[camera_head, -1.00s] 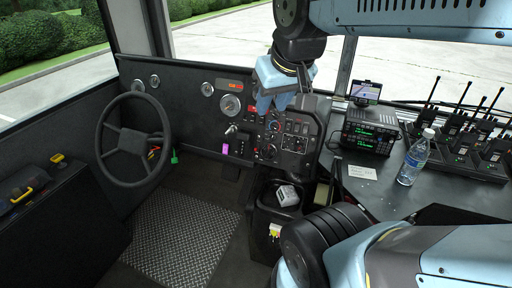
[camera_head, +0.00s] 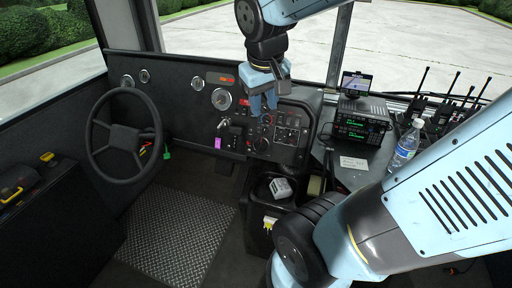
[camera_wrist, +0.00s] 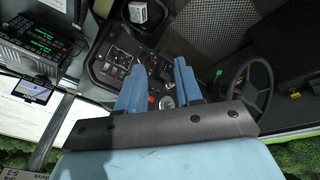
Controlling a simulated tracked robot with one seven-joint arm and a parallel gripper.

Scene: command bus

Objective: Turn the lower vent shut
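Small round vents (camera_head: 127,81), (camera_head: 144,76) and (camera_head: 197,84) sit on the black dashboard (camera_head: 180,110), left of the round gauge (camera_head: 221,99). I cannot tell for sure which one is the lower vent, and their open or shut state is too small to read. My gripper (camera_head: 264,103) points down in front of the dash, just right of the gauge and over the control panel (camera_head: 285,128). In the wrist view its two blue fingers (camera_wrist: 158,72) stand apart with nothing between them. Part of the panel is hidden behind the fingers.
The steering wheel (camera_head: 124,138) stands at the left. A purple tag (camera_head: 217,143) and a green tag (camera_head: 167,154) hang below the dash. A radio (camera_head: 361,127), a bottle (camera_head: 407,145) and several handsets stand at right. A bin (camera_head: 262,190) is below the panel. The floor plate (camera_head: 170,230) is clear.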

